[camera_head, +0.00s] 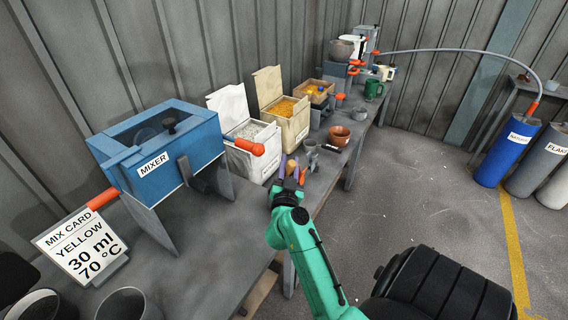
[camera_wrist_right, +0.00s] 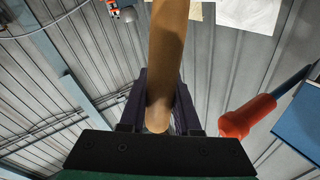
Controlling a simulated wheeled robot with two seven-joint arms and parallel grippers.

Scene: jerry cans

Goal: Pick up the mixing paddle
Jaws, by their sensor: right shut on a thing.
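My right gripper (camera_head: 289,178) is at the bench edge, beside the white bins. It is shut on a brown wooden piece, which looks like the mixing paddle's handle (camera_wrist_right: 168,50). In the right wrist view, the handle stands between the two dark fingers (camera_wrist_right: 161,100) and runs up out of the picture. In the head view only a small brown part of the paddle (camera_head: 291,167) shows above the fingers. The rest of the paddle cannot be made out. My left gripper is not in view.
Brown bowl (camera_head: 339,135) and green mug (camera_head: 374,89) are farther along. The mix card (camera_head: 80,245) is front left.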

